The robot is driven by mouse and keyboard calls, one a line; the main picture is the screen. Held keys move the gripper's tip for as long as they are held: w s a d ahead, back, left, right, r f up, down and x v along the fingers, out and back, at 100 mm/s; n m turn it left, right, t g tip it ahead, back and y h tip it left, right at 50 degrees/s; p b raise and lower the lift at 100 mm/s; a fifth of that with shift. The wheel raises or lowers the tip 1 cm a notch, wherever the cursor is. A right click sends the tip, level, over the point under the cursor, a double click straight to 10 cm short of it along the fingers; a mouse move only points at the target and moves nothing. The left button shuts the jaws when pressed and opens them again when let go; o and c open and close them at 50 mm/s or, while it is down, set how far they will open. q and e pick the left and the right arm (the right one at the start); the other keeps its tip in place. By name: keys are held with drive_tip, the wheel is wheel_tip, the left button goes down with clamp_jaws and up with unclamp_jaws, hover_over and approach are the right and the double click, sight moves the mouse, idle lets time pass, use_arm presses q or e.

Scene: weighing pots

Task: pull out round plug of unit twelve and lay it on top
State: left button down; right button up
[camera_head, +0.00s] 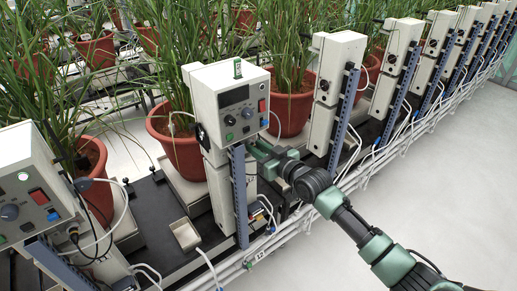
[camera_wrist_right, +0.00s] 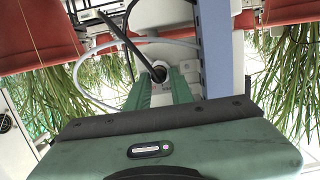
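The white unit (camera_head: 228,100) at the centre, with knobs and a red switch, appears to bear a small "12" label on its post, though this is hard to read. My right gripper (camera_head: 258,150) reaches in from the right, low on the unit's side, beside the blue-grey post (camera_head: 240,195). In the right wrist view its two green fingers (camera_wrist_right: 160,84) stand apart on either side of a round dark plug (camera_wrist_right: 158,73) with a black cable. I cannot tell whether they touch it. The plug is hidden in the head view. My left gripper is not in view.
A plant pot (camera_head: 177,150) stands beside the unit. White cables and pipes (camera_head: 285,226) run along the floor edge. Another unit (camera_head: 25,185) stands at left; several stand at right. Floor at right is free.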

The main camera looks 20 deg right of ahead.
clamp_jaws()
drive_tip(key=shift+s+d+f+p, duration=0.1)
drive_tip(key=shift+s+d+p, duration=0.2)
drive_tip(key=shift+s+p, duration=0.4)
drive_tip(key=shift+s+d, duration=0.15)
drive_tip(key=shift+s, duration=0.3)
drive_tip(key=shift+s, duration=0.1)
drive_tip(key=shift+r+p+v, duration=0.2)
drive_tip(key=shift+p+v, duration=0.55)
drive_tip(key=shift+v, duration=0.05)
drive_tip(key=shift+r+p+v, duration=0.15)
drive_tip(key=shift+p+v, duration=0.6)
idle(0.5)
